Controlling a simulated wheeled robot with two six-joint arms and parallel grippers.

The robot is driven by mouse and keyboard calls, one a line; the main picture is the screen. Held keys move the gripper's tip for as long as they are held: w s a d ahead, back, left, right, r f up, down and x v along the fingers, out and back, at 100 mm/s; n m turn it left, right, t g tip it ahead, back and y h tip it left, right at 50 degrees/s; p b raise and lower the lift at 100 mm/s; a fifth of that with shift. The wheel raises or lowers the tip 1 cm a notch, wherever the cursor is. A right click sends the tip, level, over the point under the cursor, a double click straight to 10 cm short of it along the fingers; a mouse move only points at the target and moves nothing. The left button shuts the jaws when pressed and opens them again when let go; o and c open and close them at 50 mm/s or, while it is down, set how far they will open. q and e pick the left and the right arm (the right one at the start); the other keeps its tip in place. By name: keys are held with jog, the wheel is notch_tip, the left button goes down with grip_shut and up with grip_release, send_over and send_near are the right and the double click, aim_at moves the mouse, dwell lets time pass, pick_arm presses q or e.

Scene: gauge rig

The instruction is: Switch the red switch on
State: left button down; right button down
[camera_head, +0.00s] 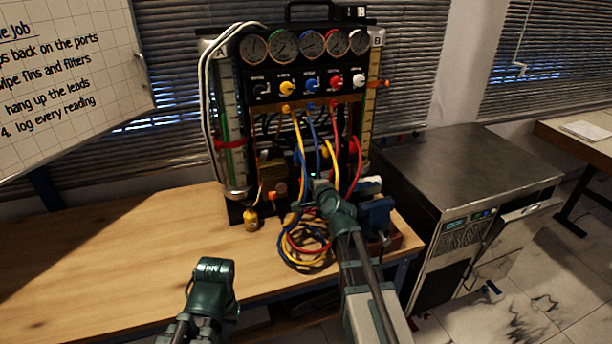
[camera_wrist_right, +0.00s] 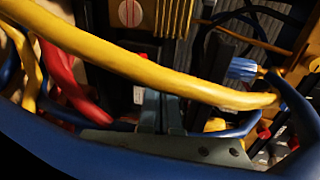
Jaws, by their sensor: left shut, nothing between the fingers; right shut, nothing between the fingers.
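The gauge rig (camera_head: 262,108) stands upright at the back of the bench. A yellow hose (camera_wrist_right: 150,65) crosses close in front. In the head view the right arm reaches to the rig's lower front, and I cannot pick out the switch there. My left gripper (camera_head: 212,270) is shut and empty, low over the bench front.
Coiled hoses (camera_head: 300,245) hang and lie before the rig, around my right arm. A blue vise (camera_head: 378,216) is close to its right. A brass padlock-like piece (camera_head: 251,218) is at the rig's left foot. The wooden bench (camera_head: 130,255) is clear on the left.

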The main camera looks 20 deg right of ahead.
jog(key=s+r+p, duration=0.3)
jog(key=s+r, duration=0.1)
jog(key=s, duration=0.2)
jog(key=shift+r, duration=0.2)
jog(key=shift+d, duration=0.1)
jog(key=s+a+f+n+g+y, duration=0.2)
jog(key=s+a+f+n+g, duration=0.25)
jog(key=a+f+n, duration=0.35)
jog(key=s+a+f+n+g+y, duration=0.1)
jog(key=s+a+f+n+g, duration=0.35)
jog(key=a, duration=0.55)
jog(key=s+f+n+g+h, duration=0.1)
jog(key=s+n+g+h, duration=0.1)
jog(key=s, duration=0.6)
jog(key=s+a+f+n+g+h+p, duration=0.1)
jog(key=s+n+g+h, duration=0.2)
jog(key=s+n, duration=0.4)
jog(key=shift+s+f+g, duration=0.4)
jog(key=shift+s+g, duration=0.3)
jog(key=shift+s, duration=0.2)
